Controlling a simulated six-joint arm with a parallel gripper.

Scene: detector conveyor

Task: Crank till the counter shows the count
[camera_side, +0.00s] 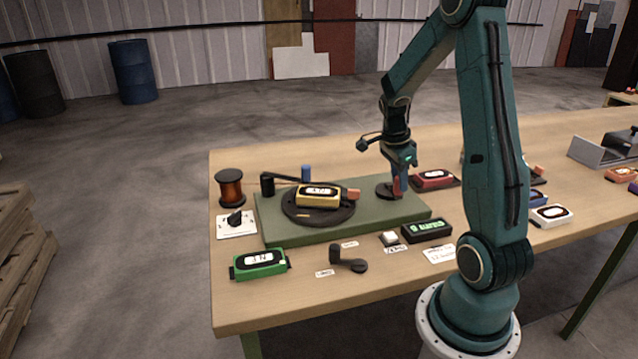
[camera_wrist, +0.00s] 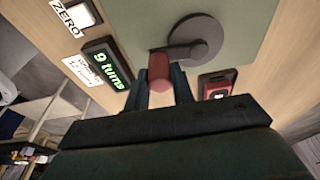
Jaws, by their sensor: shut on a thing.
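My gripper (camera_wrist: 160,85) is shut on the red crank handle (camera_wrist: 159,72) in the wrist view. The crank's arm runs to a dark round hub (camera_wrist: 196,40) on the green board. In the side view my gripper (camera_side: 400,188) is at the right end of the green board (camera_side: 280,232), and my fingers partly hide the crank (camera_side: 386,193). The counter (camera_wrist: 107,64) reads "9 turns" in green in the wrist view; it also shows in the side view (camera_side: 427,230). A white ZERO button (camera_side: 390,237) stands beside the counter.
A yellow block (camera_side: 317,196) sits on a dark turntable (camera_side: 300,216) on the board. A green block (camera_side: 259,264), a lever (camera_side: 345,260), a copper spool (camera_side: 230,188) and a knob (camera_side: 235,219) lie around it. A printed card (camera_side: 438,254) lies by the counter.

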